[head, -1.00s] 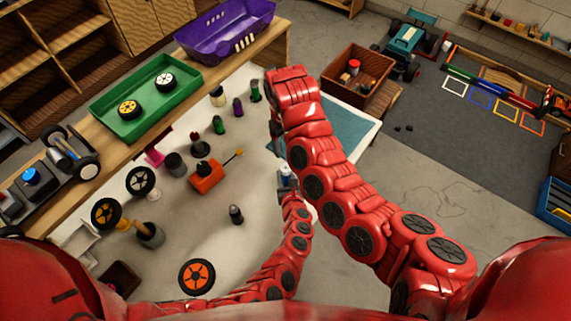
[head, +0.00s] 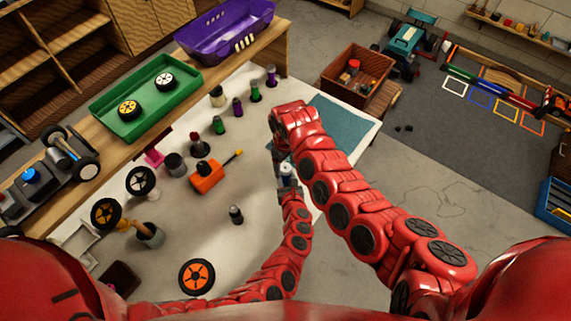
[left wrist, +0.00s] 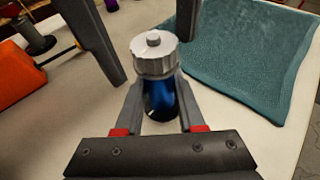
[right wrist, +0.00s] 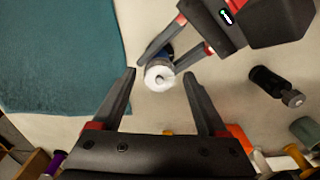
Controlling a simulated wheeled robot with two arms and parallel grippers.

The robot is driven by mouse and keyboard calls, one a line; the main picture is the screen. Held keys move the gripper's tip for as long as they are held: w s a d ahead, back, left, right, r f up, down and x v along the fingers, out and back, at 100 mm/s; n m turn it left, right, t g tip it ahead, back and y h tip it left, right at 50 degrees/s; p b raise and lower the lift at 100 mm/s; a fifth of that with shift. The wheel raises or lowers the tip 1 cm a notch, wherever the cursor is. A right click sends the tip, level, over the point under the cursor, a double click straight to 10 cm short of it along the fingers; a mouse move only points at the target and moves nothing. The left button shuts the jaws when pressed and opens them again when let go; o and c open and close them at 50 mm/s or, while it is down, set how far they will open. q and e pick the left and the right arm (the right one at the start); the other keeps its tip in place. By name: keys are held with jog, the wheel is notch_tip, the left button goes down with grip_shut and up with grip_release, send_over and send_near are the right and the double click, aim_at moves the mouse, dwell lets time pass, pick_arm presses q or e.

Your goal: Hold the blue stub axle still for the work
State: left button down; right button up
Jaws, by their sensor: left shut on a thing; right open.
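The blue stub axle (left wrist: 160,102) stands upright in the left wrist view, with a ridged silver cap (left wrist: 153,55) on top. My left gripper (left wrist: 160,120) is shut on its blue body, one finger on each side. In the right wrist view the round pale top of the cap (right wrist: 159,76) faces me, and the blue body is mostly hidden below it. My right gripper (right wrist: 160,92) is open and empty, its fingers spread on either side of the axle and apart from it. In the head view the cap (head: 286,170) shows small beside my left gripper.
A teal cloth (left wrist: 250,60) lies beside the axle. An orange tool (head: 206,178), several coloured parts and a wheel (head: 197,276) are on the white table. A green tray (head: 145,98) and a purple bin (head: 225,30) stand at the back.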

aim_at(285, 167)
grip_shut()
jog(key=shift+w+m, duration=0.1)
jog(key=shift+m, duration=0.7)
grip_release()
notch_tip(285, 167, up, 12)
dwell(0.6)
